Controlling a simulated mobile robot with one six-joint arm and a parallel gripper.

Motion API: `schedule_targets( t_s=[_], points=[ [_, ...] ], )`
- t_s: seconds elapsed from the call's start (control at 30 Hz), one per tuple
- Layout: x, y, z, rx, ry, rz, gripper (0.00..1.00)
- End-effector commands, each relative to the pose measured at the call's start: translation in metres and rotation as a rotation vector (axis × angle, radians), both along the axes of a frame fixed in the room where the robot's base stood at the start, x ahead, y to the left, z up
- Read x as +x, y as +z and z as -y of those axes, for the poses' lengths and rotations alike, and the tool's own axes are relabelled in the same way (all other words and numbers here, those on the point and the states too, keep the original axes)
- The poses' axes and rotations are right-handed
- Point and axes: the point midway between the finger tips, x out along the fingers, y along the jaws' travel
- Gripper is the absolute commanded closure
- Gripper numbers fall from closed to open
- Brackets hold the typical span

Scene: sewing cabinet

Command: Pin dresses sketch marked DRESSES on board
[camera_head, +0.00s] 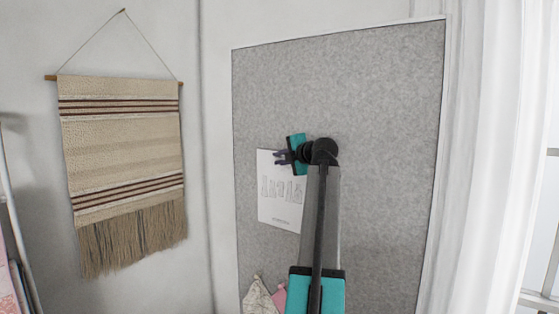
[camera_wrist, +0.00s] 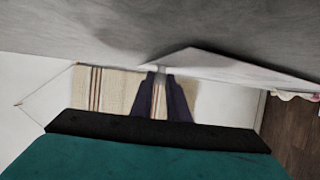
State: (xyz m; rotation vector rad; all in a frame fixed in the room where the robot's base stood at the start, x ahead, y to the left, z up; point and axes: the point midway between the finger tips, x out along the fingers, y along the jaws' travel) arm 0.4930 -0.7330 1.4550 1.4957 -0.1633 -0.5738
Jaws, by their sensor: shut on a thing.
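The dresses sketch (camera_head: 279,205) is a white sheet with grey dress drawings and a small line of lettering, too small to read. It hangs upright in front of the grey board (camera_head: 350,90), at its left side. My gripper (camera_head: 281,157) is shut on the sketch at its upper edge. In the wrist view the dark fingers (camera_wrist: 162,82) close around a small grey piece (camera_wrist: 160,73) at the top of the white sheet (camera_wrist: 225,66), close to the grey board (camera_wrist: 120,28). I cannot tell whether the sheet touches the board. My arm hides part of the board.
A striped woven wall hanging (camera_head: 125,150) hangs on the wall to the left. Pale and pink cloth pieces (camera_head: 262,297) show low on the board. A white curtain (camera_head: 490,140) and a window are at the right. The upper board is clear.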

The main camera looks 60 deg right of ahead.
Motion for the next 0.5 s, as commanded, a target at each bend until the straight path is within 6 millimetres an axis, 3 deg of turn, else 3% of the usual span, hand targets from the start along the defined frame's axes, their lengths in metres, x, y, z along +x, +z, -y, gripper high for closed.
schedule_targets(
  t_s=[0.5],
  points=[
    [-0.0005, 0.0001, 0.0045, 0.000, 0.000, 0.000, 1.00]
  ],
)
